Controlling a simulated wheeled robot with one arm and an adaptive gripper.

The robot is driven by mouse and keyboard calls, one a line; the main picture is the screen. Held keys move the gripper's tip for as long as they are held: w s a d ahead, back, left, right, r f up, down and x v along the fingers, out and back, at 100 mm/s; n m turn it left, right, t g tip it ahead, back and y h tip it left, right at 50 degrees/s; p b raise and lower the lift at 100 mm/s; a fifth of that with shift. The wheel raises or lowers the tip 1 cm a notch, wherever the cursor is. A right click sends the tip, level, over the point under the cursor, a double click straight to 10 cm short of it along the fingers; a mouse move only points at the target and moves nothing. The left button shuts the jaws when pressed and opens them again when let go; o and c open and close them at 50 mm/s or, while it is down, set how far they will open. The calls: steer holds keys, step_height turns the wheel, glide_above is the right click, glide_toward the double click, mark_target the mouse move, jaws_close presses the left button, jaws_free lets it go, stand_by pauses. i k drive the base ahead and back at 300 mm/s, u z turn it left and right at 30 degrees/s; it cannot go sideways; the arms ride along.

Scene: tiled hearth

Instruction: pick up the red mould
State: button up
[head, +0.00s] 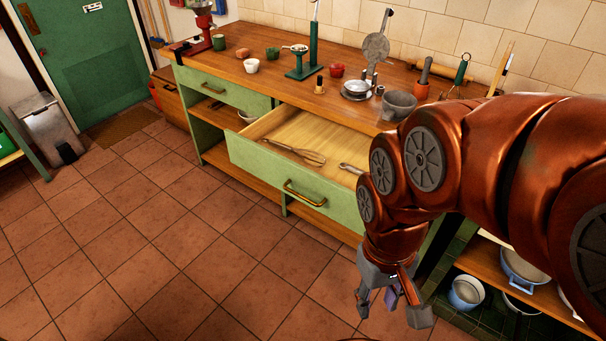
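A small red mould (337,70) sits on the wooden worktop (225,65), right of the green stand. My gripper (392,309) hangs low in front of the cabinet, pointing down, well apart from the mould and nearer to the camera. Its two fingers are spread. A small purple patch shows between them; I cannot tell what it is. My copper-coloured arm covers the right part of the cabinet.
A green drawer (245,158) stands pulled out below the worktop, with a whisk (293,152) inside. A green stand (303,68), a white cup (251,66), a grey mortar (398,105) and other utensils crowd the worktop.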

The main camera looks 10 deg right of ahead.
mark_target(337, 71)
steer(key=u, duration=0.45)
steer(key=i, duration=1.55)
steer(key=z, duration=0.5)
